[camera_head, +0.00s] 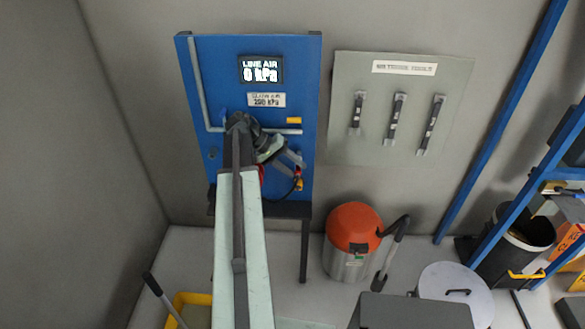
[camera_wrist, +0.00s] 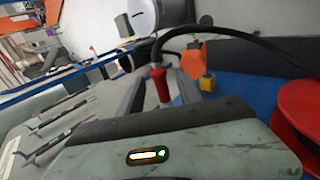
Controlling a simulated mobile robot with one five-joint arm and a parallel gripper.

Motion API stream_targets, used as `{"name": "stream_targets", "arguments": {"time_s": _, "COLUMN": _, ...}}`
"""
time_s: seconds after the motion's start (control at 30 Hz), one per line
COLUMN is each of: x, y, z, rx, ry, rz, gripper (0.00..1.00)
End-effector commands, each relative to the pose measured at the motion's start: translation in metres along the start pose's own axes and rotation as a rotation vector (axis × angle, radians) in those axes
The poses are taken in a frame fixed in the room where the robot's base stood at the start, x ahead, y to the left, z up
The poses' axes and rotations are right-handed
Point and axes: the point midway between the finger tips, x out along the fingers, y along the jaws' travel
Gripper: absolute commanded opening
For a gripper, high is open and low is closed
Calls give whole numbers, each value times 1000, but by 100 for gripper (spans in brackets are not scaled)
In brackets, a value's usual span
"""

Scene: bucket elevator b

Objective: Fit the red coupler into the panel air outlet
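The red coupler (camera_wrist: 160,86) is between the two grey fingers of my gripper (camera_wrist: 160,76) in the wrist view. The fingers close in on it near their tips, and no other support shows under it. A black hose (camera_wrist: 215,31) leaves its far end and arcs to the right. In the head view my gripper (camera_head: 292,160) is in front of the blue panel (camera_head: 205,95), right of its middle. I cannot clearly tell the air outlet apart; a small yellow fitting (camera_head: 299,184) is just below the gripper.
A red reel (camera_wrist: 302,115) is at the wrist view's right edge. A grey board with several tools (camera_head: 455,75) hangs to the right. An orange-topped vacuum (camera_head: 353,228) stands on the floor below. A dark ledge (camera_head: 290,209) crosses the panel's bottom.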

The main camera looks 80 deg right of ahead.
Motion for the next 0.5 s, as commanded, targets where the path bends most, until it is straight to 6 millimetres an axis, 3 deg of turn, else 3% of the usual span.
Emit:
{"name": "stream_targets", "arguments": {"time_s": 0.17, "x": -13, "y": 2, "z": 0, "rx": 0, "ry": 1, "rz": 0, "gripper": 42}}
{"name": "stream_targets", "arguments": {"time_s": 0.5, "x": -77, "y": 4, "z": 0, "rx": 0, "ry": 2, "rz": 1, "gripper": 42}}
